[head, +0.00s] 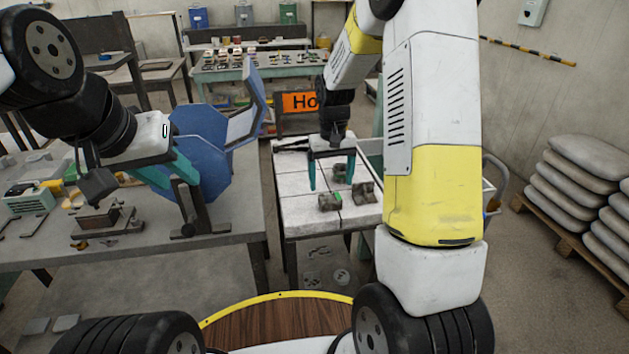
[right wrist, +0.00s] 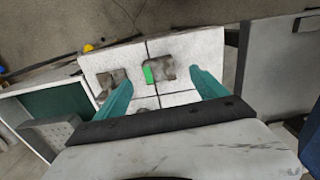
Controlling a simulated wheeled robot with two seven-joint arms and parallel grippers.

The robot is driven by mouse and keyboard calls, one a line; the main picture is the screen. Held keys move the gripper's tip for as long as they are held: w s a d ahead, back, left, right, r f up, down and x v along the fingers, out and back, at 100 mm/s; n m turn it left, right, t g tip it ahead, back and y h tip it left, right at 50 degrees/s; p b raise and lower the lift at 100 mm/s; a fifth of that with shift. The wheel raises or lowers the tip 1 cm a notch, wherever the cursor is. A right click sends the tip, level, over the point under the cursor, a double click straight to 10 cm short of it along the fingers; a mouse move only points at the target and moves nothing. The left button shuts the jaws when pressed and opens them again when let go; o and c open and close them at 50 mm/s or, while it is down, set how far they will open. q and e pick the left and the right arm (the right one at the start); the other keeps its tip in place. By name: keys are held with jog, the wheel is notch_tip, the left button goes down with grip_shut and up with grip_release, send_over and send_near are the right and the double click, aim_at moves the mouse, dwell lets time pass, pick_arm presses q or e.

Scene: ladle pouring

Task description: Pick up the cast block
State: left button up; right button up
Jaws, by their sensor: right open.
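Grey cast blocks lie on a white tiled table (head: 300,215). In the right wrist view, one block (right wrist: 166,69) with a bright green patch lies between the fingers' lines, and another block (right wrist: 112,83) lies to the left. My right gripper (head: 331,178) is open and empty above the table, pointing down. My left gripper (head: 179,184) is at a dark upright bracket (head: 192,208) on the grey bench; its grip is unclear.
The grey bench (head: 240,215) on the left carries a blue guard-like object (head: 205,150) and a small vise-like fixture (head: 100,218). An orange sign (head: 299,102) stands behind the tiled table. Stacked sacks (head: 575,180) lie on a pallet at the right.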

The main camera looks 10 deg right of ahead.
aim_at(331, 200)
notch_tip(331, 200, down, 8)
jog(key=shift+w+d+r, duration=0.1)
jog(key=shift+d+r, duration=0.05)
jog(key=shift+r, duration=0.1)
jog(key=c, duration=1.7)
